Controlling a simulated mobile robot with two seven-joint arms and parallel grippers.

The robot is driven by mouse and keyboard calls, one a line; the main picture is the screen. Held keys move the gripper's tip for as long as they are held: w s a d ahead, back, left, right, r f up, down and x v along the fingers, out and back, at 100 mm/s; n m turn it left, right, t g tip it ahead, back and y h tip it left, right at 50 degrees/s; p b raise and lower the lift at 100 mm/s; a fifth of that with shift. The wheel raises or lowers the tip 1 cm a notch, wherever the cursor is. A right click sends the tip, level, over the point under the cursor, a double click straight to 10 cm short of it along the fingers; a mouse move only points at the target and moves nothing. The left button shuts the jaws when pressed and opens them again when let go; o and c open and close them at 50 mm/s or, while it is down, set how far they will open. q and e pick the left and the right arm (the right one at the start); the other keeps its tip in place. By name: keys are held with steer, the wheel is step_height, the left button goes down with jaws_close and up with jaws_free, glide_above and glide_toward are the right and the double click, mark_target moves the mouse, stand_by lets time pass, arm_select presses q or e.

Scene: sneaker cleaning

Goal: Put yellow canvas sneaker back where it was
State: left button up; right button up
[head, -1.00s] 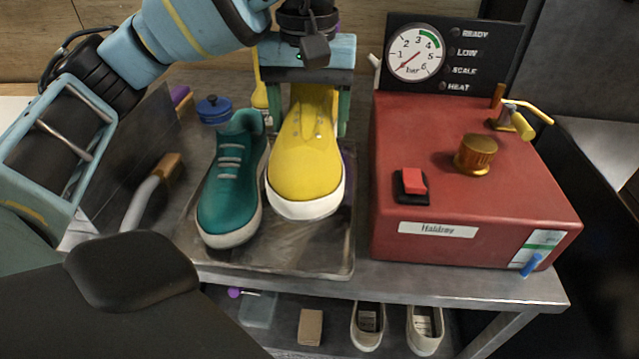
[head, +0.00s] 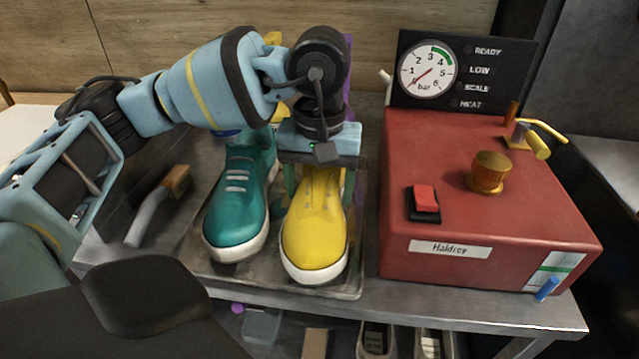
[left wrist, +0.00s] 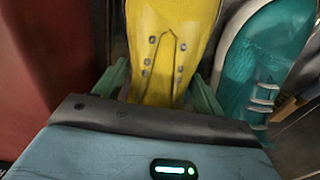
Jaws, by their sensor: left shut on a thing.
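The yellow canvas sneaker (head: 314,240) is at the right side of the metal tray (head: 345,291), its white toe pointing toward me. My left gripper (head: 318,172) comes down from above on its heel end and is shut on it. In the left wrist view the yellow upper with its eyelets (left wrist: 165,60) lies between the two green fingers. The sneaker's heel is hidden under the gripper. I cannot tell whether its sole touches the tray. A teal sneaker (head: 236,215) stands in the tray just to the left. My right gripper is not in view.
A red machine (head: 480,220) with a gauge (head: 426,75) stands close to the right of the tray. A brush (head: 160,202) lies left of it. White shoes (head: 376,341) sit on the shelf below.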

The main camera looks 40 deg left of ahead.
arm_select(q)
steer(key=shift+f, duration=0.1)
steer(key=o, duration=1.2)
step_height(320, 180, up, 11)
steer(key=shift+r+p, duration=0.1)
steer(key=shift+p, duration=0.55)
steer(key=shift+r, duration=0.55)
